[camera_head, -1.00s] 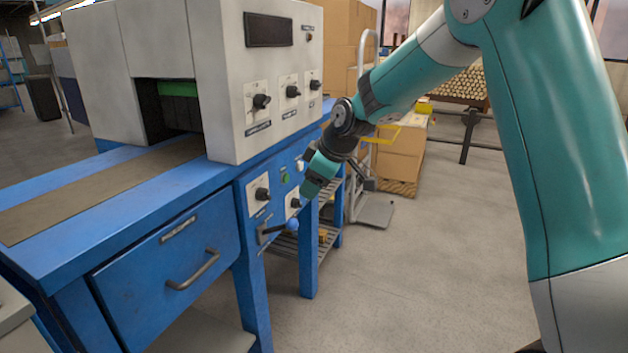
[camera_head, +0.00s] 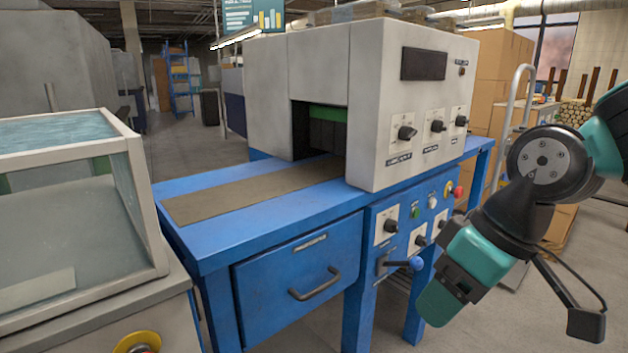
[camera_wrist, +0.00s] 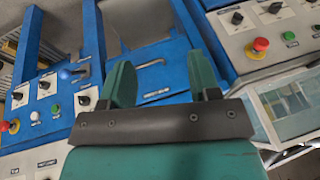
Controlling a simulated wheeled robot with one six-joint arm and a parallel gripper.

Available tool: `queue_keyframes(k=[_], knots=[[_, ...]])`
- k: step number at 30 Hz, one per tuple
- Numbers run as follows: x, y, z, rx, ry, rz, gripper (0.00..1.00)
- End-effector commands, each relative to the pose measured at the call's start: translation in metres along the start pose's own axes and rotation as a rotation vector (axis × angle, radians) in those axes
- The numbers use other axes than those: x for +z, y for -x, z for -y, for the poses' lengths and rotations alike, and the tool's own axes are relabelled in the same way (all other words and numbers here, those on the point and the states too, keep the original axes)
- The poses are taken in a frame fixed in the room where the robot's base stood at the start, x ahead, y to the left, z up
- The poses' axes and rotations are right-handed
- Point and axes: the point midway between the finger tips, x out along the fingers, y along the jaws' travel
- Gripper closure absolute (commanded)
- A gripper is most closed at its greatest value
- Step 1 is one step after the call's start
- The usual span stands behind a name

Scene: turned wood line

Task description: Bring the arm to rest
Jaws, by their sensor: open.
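My gripper (camera_head: 440,300) hangs at the lower right in the head view, in front of the blue machine's control panel. In the wrist view its two teal fingers (camera_wrist: 165,88) stand apart with nothing between them. The gripper is open and empty. The wrist view faces the blue bench, with a drawer handle (camera_wrist: 150,64) showing beyond the fingers. In the head view the gripper appears apart from the lever with a blue knob (camera_head: 416,263).
The blue bench (camera_head: 215,245) carries a grey machine (camera_head: 385,150) with black knobs and a belt (camera_head: 250,190). A glass-sided machine (camera_head: 130,210) stands at the left. A red button (camera_head: 457,191) is on the panel. Cardboard boxes (camera_head: 500,75) stand behind.

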Motion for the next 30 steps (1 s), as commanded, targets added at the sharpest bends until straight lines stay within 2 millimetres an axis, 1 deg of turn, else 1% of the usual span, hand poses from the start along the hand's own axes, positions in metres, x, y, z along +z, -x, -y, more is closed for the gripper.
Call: queue_keyframes(k=[1,3,5,6,7,9,14,17,18,21,22,24,27,30], knots=[[0.018,0.002,0.020,-0.018,-0.012,0.020,0.44],[0.041,0.002,0.042,-0.040,-0.039,0.054,0.44],[0.062,0.003,0.060,-0.057,-0.061,0.082,0.44],[0.076,0.003,0.070,-0.066,-0.075,0.103,0.44],[0.068,0.018,0.071,-0.064,-0.081,0.101,0.44],[0.060,0.036,0.074,-0.064,-0.082,0.101,0.44],[0.046,0.073,0.082,-0.064,-0.081,0.100,0.44],[0.036,0.101,0.088,-0.064,-0.081,0.100,0.44],[0.032,0.115,0.091,-0.064,-0.081,0.099,0.44],[0.021,0.146,0.098,-0.064,-0.080,0.099,0.44],[0.018,0.154,0.100,-0.063,-0.080,0.099,0.44],[0.013,0.169,0.103,-0.063,-0.080,0.099,0.44],[0.008,0.182,0.106,-0.063,-0.080,0.099,0.44],[0.006,0.187,0.107,-0.063,-0.080,0.099,0.44]])
